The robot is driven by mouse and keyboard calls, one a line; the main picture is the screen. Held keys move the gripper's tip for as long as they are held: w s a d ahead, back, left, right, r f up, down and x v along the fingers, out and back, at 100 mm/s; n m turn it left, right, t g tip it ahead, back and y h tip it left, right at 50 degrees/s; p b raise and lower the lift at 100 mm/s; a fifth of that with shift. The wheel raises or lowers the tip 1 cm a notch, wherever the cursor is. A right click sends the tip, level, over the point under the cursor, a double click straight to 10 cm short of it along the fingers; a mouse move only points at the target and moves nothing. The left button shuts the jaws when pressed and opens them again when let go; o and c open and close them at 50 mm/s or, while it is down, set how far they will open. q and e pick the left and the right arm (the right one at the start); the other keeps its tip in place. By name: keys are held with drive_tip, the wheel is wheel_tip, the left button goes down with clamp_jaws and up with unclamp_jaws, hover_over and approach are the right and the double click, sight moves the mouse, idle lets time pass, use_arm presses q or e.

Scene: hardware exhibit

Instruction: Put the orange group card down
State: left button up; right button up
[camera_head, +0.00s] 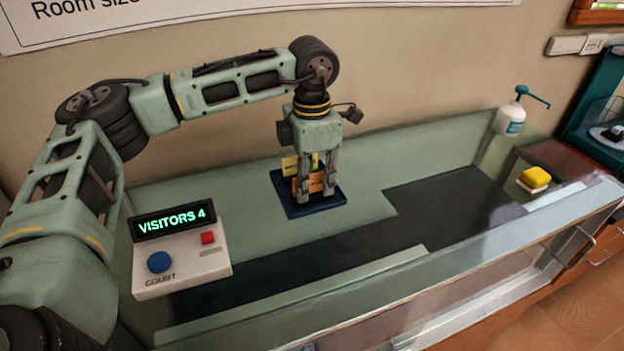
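An orange card (316,183) with small dark lettering stands upright between the two fingers of my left gripper (317,190). The fingers point straight down and the card fills the gap between them. It is low over a dark blue tray (299,210), and I cannot tell whether its lower edge touches the tray. More orange shows just left of the left finger. A yellow card (290,164) stands behind, partly hidden by the gripper. My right gripper is not in view.
A counter box (182,265) reading "VISITORS 4", with a blue and a red button, stands left of the tray. A pump bottle (511,117) and a yellow sponge (535,178) are at the right. The dark counter strip between is clear. A glass front (480,270) borders the near side.

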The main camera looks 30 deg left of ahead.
use_arm(q)
drive_tip(key=shift+w+r+b, duration=0.1)
drive_tip(key=shift+r+b, duration=0.2)
drive_tip(key=shift+r, duration=0.2)
wheel_tip(320, 180, up, 10)
drive_tip(key=shift+f+b, duration=0.15)
drive_tip(key=shift+b, duration=0.75)
drive_tip(key=shift+r, duration=0.75)
